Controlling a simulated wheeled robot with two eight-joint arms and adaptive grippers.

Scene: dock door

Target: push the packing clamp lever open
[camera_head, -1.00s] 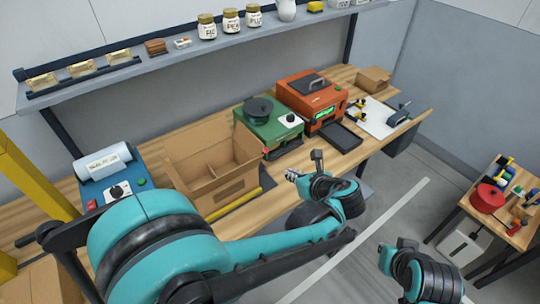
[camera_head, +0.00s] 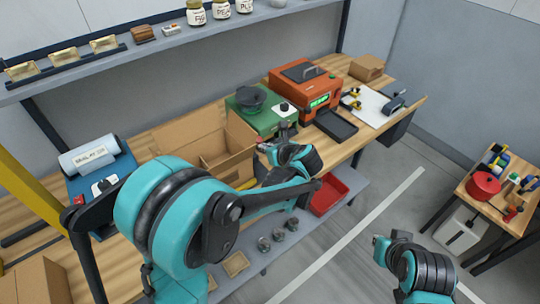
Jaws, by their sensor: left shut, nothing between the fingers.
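My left gripper (camera_head: 276,140) is shut and empty at the bench's front edge, in front of the green machine (camera_head: 262,112) and beside the open cardboard box (camera_head: 216,157). Whether it touches anything is hard to tell. A white board (camera_head: 374,106) lies at the bench's right end. A dark-handled device (camera_head: 394,104) is on it, and small yellow-and-black pieces (camera_head: 350,98) sit at its left edge. I cannot tell for sure which is the packing clamp lever. My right gripper (camera_head: 379,243) is over the floor at lower right, away from the bench; its fingers are too small to read.
An orange machine (camera_head: 303,92) with a dark tray (camera_head: 336,125) stands right of the green one. A blue machine (camera_head: 99,178) is at left. A red bin (camera_head: 329,193) is on the lower shelf. A side table (camera_head: 478,210) with a red pot stands at right.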

